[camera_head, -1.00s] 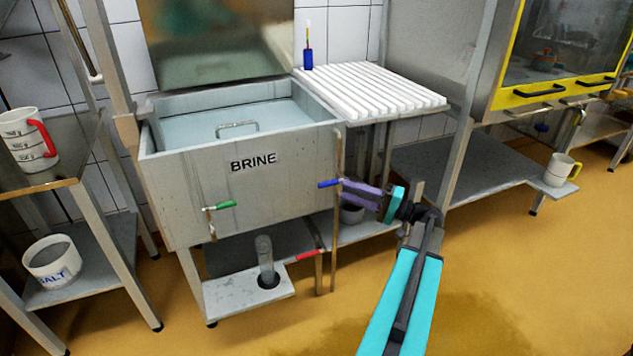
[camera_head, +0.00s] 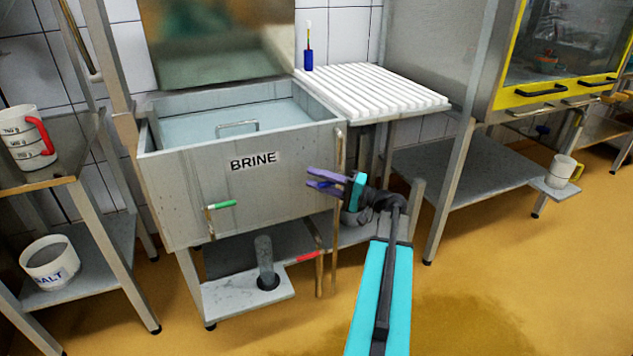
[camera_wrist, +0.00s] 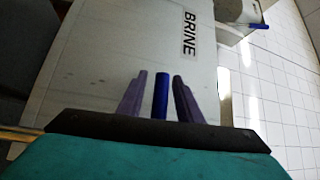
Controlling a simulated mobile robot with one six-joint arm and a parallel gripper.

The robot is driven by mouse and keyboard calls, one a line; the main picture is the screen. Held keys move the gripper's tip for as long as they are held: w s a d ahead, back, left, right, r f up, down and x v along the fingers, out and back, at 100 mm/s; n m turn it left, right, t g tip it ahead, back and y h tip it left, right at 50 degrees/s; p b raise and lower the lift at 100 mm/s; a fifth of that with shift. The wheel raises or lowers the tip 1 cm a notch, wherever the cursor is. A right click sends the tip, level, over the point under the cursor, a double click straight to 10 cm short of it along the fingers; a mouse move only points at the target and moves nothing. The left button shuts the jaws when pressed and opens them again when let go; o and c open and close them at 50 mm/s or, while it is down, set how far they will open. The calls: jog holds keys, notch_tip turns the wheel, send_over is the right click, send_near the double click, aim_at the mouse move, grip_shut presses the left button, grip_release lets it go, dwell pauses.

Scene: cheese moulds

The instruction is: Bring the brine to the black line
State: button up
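The brine tank (camera_head: 190,190) is a grey metal box lettered BRINE, with pale liquid (camera_head: 230,118) inside. I cannot make out a black line. A green lever (camera_head: 221,204) is on the tank's front, left of centre. A red lever (camera_head: 305,257) is below, beside an upright cylinder (camera_head: 264,255). My gripper (camera_head: 314,179) is at the front right of the tank. In the wrist view, a blue lever (camera_wrist: 161,97) stands between the two purple fingers of my gripper (camera_wrist: 158,95). The fingers are parted, with a gap on the left side; contact on the right is unclear.
A ribbed white draining board (camera_head: 372,92) adjoins the tank on the right. A red-handled jug (camera_head: 22,140) stands on the left table, with a salt tub (camera_head: 48,262) below. The floor (camera_head: 480,290) in front is clear.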

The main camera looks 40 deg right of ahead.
grip_shut()
jog(key=shift+a, duration=0.15)
jog(key=shift+w, duration=0.1)
